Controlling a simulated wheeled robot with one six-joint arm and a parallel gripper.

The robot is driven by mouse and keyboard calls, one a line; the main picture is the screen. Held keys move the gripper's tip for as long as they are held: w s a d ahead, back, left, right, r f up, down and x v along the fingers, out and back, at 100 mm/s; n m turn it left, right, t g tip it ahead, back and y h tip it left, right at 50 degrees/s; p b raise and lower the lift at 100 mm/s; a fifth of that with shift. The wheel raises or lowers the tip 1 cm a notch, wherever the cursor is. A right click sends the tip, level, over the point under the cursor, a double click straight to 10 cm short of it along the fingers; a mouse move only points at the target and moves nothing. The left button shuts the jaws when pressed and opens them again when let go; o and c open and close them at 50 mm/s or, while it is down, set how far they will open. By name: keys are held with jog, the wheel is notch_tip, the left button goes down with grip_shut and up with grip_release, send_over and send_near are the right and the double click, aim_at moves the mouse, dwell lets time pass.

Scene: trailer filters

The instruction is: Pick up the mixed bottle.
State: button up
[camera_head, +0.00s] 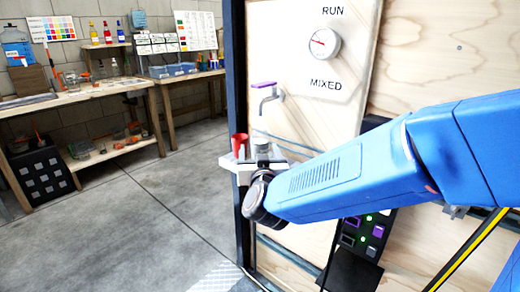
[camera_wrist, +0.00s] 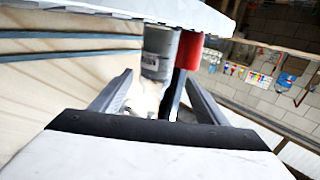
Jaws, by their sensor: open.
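A grey and whitish bottle (camera_head: 262,152) stands on a small white shelf (camera_head: 229,164) under a tap with a purple handle (camera_head: 265,86), below a gauge marked RUN and MIXED. A red cup (camera_head: 240,146) is just left of it. In the wrist view the bottle (camera_wrist: 158,50) appears in front of my gripper (camera_wrist: 160,76), whose two fingers are open with the bottle in line between them. The red cup (camera_wrist: 189,50) is close to its right side there. Contact between fingers and bottle cannot be told. In the head view my arm hides most of the gripper.
A plywood panel (camera_head: 440,60) stands close behind the shelf. A dark box with lit buttons (camera_head: 364,236) is below my arm. Workbenches (camera_head: 75,97) with bottles and trays line the far left. The grey floor (camera_head: 140,220) between is clear.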

aim_at(261, 145)
jog(key=shift+w+f, duration=0.1)
jog(key=shift+w, duration=2.95)
jog(key=shift+c, duration=0.3)
jog(key=c, duration=1.4)
jog(key=shift+r, duration=0.35)
jog(key=s, duration=0.6)
jog(key=s+d, duration=0.1)
jog(key=s, duration=0.5)
jog(key=s+d, duration=0.1)
jog(key=s, duration=0.5)
jog(key=shift+d+r, duration=0.1)
jog(key=shift+r, duration=0.3)
